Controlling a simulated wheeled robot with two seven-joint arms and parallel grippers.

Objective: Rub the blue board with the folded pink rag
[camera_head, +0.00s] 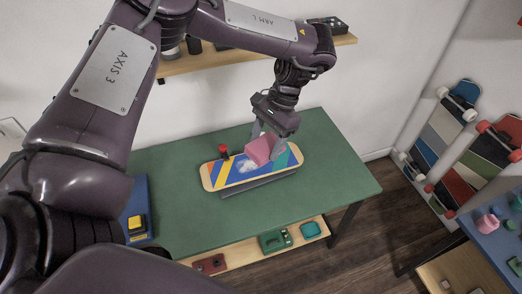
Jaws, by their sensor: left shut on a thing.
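The board (215,176) lies on a dark rest on the green table, its blue middle crossed by yellow and pale stripes, with a whitish patch (247,165) on the blue. My left gripper (262,137) points down over the right half of the board and is shut on the folded pink rag (262,150). The rag is at the board's surface; I cannot tell whether it presses on it. My right gripper is not in view.
A red-topped item (223,151) stands at the board's back edge. The green table (330,180) is clear to the right. A blue case (138,205) is at the left. A shelf (190,64) holds items behind. Skateboards (440,130) lean at the right wall.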

